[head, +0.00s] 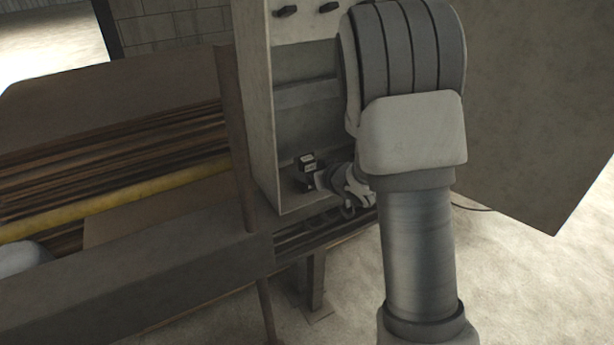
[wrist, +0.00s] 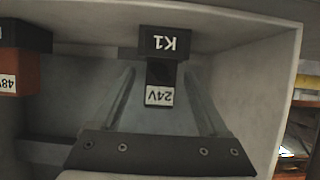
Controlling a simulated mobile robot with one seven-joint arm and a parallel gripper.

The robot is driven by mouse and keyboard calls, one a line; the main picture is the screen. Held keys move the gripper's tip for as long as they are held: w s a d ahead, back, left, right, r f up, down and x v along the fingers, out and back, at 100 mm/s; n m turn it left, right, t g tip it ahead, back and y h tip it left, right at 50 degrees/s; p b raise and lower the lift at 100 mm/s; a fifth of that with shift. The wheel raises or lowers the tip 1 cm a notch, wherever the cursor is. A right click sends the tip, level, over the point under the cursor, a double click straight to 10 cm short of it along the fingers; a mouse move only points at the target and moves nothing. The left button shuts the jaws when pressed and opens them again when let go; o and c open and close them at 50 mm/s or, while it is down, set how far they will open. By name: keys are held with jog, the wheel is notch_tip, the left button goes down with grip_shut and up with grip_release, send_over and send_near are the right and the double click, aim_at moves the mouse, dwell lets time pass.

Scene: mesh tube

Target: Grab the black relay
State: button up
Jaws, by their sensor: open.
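The black relay (wrist: 162,73) is in the upper middle of the wrist view, with a white "24V" label facing me upside down. A black block marked "K1" (wrist: 165,42) adjoins it. My gripper (wrist: 160,82) is open, one finger on each side of the relay in the picture, with visible gaps. I cannot tell how deep the fingertips reach around it. In the head view a small black part with a white label (head: 307,161) sits low in the grey cabinet, beside my gripper (head: 318,181); my arm hides part of this area.
An orange-brown block labelled "48V" (wrist: 17,80), with a dark top, is at the left of the wrist view. The cabinet's side wall (wrist: 255,80) stands to the right. In the head view, the cabinet (head: 258,120) adjoins a bench with pipes and a yellow bar (head: 120,199).

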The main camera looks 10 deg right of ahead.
jog(key=shift+w+a+f, duration=0.25)
jog(key=shift+w+f, duration=0.05)
jog(key=shift+w, duration=0.3)
grip_shut()
jog(key=shift+r, duration=0.15)
